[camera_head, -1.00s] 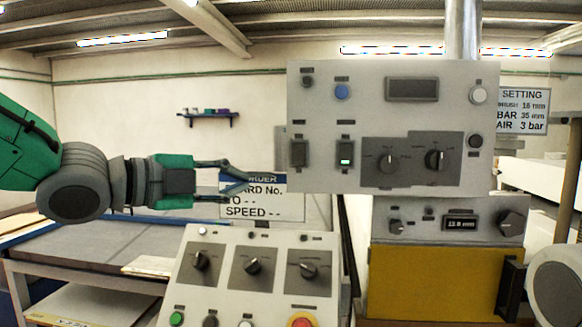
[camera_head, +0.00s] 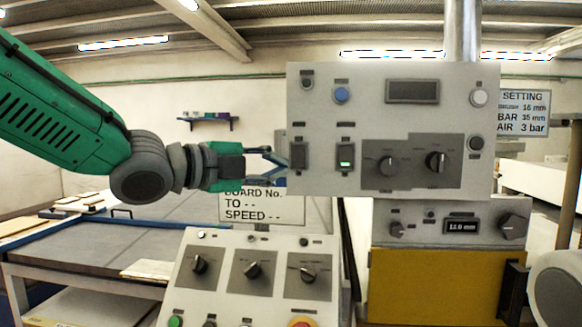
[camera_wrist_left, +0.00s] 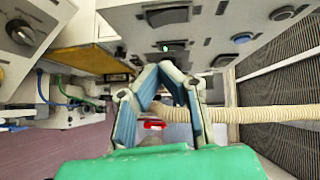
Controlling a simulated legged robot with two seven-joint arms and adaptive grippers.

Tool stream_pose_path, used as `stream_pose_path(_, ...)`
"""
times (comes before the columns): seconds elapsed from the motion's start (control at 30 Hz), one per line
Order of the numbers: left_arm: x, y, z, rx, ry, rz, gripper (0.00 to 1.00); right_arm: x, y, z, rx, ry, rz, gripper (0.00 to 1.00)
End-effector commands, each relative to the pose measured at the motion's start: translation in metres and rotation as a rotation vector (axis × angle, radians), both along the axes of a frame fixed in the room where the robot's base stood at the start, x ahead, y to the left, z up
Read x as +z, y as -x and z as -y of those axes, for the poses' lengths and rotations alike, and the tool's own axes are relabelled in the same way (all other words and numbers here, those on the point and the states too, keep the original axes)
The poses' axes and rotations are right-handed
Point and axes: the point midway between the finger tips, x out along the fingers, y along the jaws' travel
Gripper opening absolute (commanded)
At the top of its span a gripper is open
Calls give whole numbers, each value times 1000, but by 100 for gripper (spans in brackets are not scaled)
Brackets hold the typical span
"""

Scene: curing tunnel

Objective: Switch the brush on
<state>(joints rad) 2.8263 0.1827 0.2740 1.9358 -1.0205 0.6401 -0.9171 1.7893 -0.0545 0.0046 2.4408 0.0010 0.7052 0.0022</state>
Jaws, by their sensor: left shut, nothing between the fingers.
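The grey control panel (camera_head: 320,115) hangs at centre right in the head view. In the left wrist view the closed fingers (camera_wrist_left: 163,68) point toward the panel (camera_wrist_left: 205,25). My right gripper is not in view.
The panel also holds a blue button (camera_head: 341,95), two knobs and a dark display (camera_head: 411,90). A lower unit (camera_head: 450,222) with a lit mm display sits beneath it. A sloped console (camera_head: 250,270) with three knobs stands in front. A board sign (camera_head: 262,205) is below the gripper.

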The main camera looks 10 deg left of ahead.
Motion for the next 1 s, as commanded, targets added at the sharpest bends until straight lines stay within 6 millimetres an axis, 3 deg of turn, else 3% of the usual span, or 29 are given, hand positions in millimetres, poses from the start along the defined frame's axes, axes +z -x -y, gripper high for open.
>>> stream_pose_path(0.13, -2, -21, 20, 0, 0, -3, 0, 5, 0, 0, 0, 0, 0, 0)
stream_pose_path(0.4, -5, -53, 17, 1, 1, 1, 0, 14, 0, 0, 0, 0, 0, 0)
stream_pose_path(1.0, -6, -59, 17, 2, 0, 6, 0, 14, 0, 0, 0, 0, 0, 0)
